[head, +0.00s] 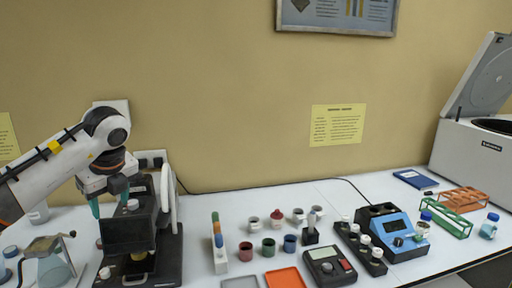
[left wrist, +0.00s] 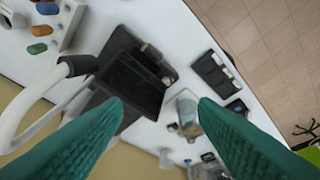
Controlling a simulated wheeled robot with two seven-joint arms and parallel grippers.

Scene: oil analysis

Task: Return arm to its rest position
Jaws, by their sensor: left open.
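My left arm comes in from the left in the head view. Its gripper (head: 108,196) hangs with green fingertips pointing down at the upper left side of a black bench instrument (head: 128,232). In the left wrist view the two green fingers (left wrist: 160,108) are spread wide with nothing between them. The black instrument (left wrist: 130,80) lies beyond them, with its white curved tube (left wrist: 45,95) to the left. Whether a finger touches the instrument cannot be told. My right gripper is not in view.
A glass flask on a stand (head: 52,268) is left of the instrument. Small cups, an orange tray (head: 285,278), a black meter (head: 330,268), a blue device (head: 393,235), tube racks and an open centrifuge (head: 480,150) stand to the right. The wall is close behind the table.

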